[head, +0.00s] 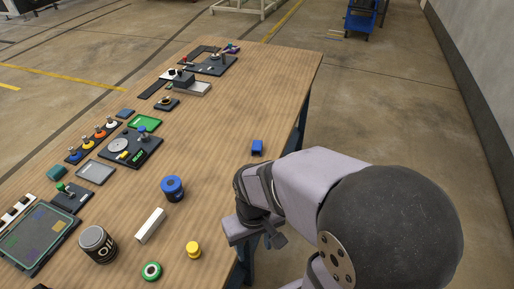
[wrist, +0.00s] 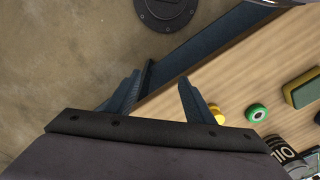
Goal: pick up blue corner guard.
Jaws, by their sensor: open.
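A small blue piece (head: 257,147), which looks like the blue corner guard, stands on the wooden table near its right edge in the head view. It is not visible in the wrist view. My gripper (head: 272,238) is at the table's right edge, nearer the camera than the blue piece and apart from it. In the wrist view my gripper (wrist: 158,98) has its two fingers spread with nothing between them. They point across the table's edge and the floor.
Several fixtures line the table's left side. The wood (head: 245,110) around the blue piece is clear.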

